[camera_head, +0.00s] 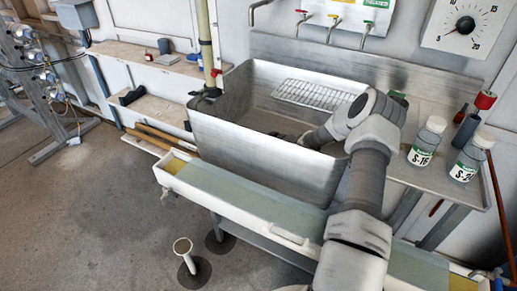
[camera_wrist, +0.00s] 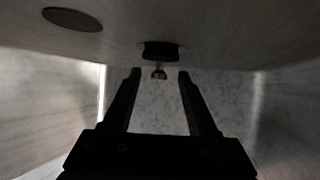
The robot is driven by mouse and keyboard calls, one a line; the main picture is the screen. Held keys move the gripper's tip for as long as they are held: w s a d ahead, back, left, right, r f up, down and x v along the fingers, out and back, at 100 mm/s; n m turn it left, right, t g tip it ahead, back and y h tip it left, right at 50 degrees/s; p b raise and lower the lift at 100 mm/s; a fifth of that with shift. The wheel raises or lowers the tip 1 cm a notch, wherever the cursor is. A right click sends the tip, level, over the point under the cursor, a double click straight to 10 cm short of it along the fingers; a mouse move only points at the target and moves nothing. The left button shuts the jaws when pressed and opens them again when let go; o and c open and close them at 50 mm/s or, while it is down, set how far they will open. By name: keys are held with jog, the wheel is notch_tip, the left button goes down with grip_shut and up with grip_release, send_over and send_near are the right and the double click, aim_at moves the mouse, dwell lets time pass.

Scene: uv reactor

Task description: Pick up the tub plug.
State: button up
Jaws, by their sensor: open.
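In the wrist view a small black piece with a short metal knob, which looks like the tub plug (camera_wrist: 160,50), lies just ahead of my fingertips. My gripper (camera_wrist: 159,74) is open, with one finger on each side of the line to the knob. The knob shows in the gap at the tips, and no contact is visible. In the head view my arm reaches down into the metal sink (camera_head: 245,146). My gripper is small and dark there, and I cannot make out the plug clearly.
A dark oval (camera_wrist: 72,18), perhaps the drain, shows on the sink surface to the left. A wire rack (camera_head: 313,94) lies across the sink's back. White-capped bottles (camera_head: 424,147) stand on the ledge to the right. A long trough (camera_head: 235,195) runs along the front.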

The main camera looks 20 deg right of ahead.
jog(key=x, duration=0.3)
jog(key=shift+w+d+f+b, duration=0.1)
jog(key=shift+f+b, duration=0.1)
jog(key=shift+b, duration=0.15)
grip_shut()
